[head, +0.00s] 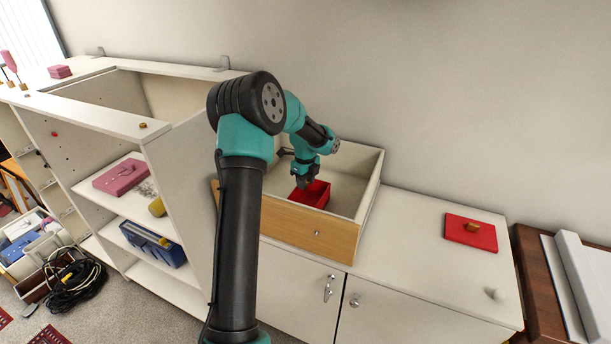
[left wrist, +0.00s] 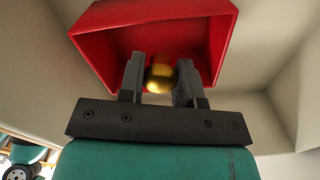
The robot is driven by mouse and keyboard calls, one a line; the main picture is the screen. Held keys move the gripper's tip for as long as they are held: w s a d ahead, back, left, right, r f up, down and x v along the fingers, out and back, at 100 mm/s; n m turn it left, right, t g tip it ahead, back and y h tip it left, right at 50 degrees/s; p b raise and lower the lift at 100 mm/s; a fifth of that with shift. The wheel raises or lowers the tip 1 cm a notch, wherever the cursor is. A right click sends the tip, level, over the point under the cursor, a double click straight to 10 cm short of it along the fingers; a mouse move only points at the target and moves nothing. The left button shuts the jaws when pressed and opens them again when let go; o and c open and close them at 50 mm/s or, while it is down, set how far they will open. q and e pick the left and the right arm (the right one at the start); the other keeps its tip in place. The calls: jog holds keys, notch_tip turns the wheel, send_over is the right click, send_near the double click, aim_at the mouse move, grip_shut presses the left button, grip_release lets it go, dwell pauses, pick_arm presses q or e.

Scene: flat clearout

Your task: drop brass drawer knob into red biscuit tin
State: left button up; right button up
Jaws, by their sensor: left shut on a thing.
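The red biscuit tin (head: 319,196) is an open red box inside a drawer with a wooden front (head: 285,222). It also shows in the left wrist view (left wrist: 105,30), with its open side facing my fingers. My left gripper (head: 304,184) reaches down over the tin's left part. In the left wrist view the gripper (left wrist: 160,76) is shut on the brass drawer knob (left wrist: 159,78), a rounded gold piece between its two grey fingers. The knob lies in front of the tin's opening; its depth in the tin is hard to tell. My right gripper is not in view.
The drawer's pale walls (head: 368,185) surround the tin. A flat red piece (head: 483,237) with a small tan block lies on the white cabinet top at right. A white shelf unit (head: 185,165) stands at left, holding a pink box (head: 120,177) and a blue case (head: 150,243).

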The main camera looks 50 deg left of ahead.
pick_arm(q)
jog(key=shift+f, duration=1)
jog(key=o, duration=1)
notch_tip(320, 180, up, 17)
jog(key=shift+r, duration=0.2)
